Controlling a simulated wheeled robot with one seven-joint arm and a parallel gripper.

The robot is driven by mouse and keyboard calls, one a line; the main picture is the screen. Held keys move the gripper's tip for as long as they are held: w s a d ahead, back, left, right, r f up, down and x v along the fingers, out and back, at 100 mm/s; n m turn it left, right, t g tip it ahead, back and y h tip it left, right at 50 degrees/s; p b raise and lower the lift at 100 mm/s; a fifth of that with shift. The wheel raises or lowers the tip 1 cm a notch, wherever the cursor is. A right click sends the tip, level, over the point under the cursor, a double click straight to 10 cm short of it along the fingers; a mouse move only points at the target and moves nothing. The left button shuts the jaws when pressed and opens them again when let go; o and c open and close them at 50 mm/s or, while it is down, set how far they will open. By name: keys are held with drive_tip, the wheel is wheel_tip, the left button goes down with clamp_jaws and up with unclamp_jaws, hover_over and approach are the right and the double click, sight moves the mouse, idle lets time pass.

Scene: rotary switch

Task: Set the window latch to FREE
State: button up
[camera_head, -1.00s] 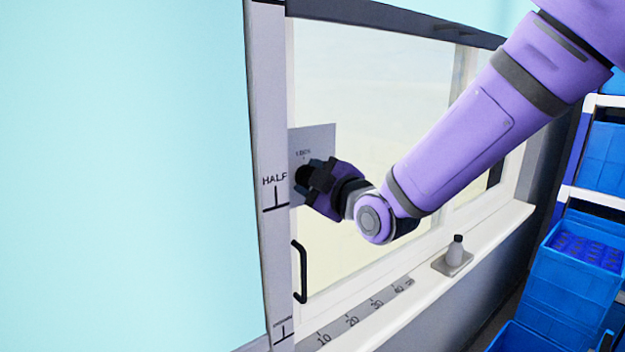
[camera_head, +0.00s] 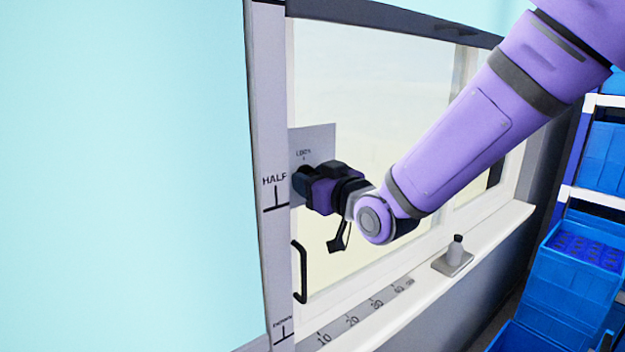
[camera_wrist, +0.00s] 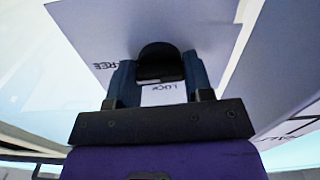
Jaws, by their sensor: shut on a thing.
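The window latch is a dark round knob (camera_wrist: 158,58) on a pale grey plate (camera_head: 318,141) fixed to the window frame. In the wrist view the plate carries the word FREE to the left of the knob and LOCK below it. My gripper (camera_wrist: 160,75) has one finger on each side of the knob and is shut on it. In the head view my gripper (camera_head: 304,182) reaches the plate from the right, and its fingers hide most of the knob. I cannot tell which mark the knob points to.
A black handle (camera_head: 299,272) is below the plate. A post marked HALF (camera_head: 268,150) stands just left. Blue crates (camera_head: 570,285) are at the right.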

drive_tip(key=shift+m, duration=0.5)
drive_tip(key=o, duration=0.9)
